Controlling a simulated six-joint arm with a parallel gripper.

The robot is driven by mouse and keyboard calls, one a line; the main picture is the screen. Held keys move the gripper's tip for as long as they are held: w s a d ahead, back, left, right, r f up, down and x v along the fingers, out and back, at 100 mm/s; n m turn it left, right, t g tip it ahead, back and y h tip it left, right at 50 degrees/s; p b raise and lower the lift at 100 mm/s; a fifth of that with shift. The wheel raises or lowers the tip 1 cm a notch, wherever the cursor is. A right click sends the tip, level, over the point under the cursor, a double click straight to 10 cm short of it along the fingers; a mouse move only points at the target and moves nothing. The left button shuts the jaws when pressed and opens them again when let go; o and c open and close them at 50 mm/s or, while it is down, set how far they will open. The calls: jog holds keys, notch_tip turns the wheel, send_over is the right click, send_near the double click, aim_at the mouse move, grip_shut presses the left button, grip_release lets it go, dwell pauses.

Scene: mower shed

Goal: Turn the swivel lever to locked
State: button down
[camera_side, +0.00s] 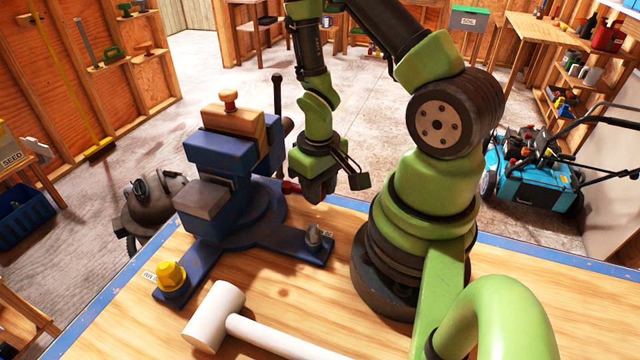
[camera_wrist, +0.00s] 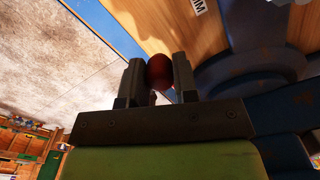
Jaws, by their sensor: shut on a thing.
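The swivel lever shows as a red knob (camera_wrist: 159,70) between my fingers in the wrist view. In the side view a small red part of the lever (camera_side: 291,187) shows just left of my gripper (camera_side: 318,192), beside the vise's round base. My gripper, also in the wrist view (camera_wrist: 158,82), is shut on the red knob. The blue vise (camera_side: 215,158) stands on the bench with its swivel base (camera_side: 262,212) under it. The rest of the lever is hidden by the gripper and the vise. I cannot tell the lever's angle.
A yellow knob (camera_side: 171,276) and a grey bolt (camera_side: 313,235) stand on the base's feet. A white mallet (camera_side: 215,315) lies in front. The bench (camera_side: 300,290) between is clear.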

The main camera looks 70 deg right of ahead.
jog(key=shift+w+d, duration=0.1)
jog(key=shift+w, duration=0.1)
jog(key=c, duration=0.9)
grip_release()
jog(key=shift+s, duration=0.1)
jog(key=shift+r, duration=0.1)
notch_tip(320, 180, up, 10)
jog(key=shift+f, duration=0.1)
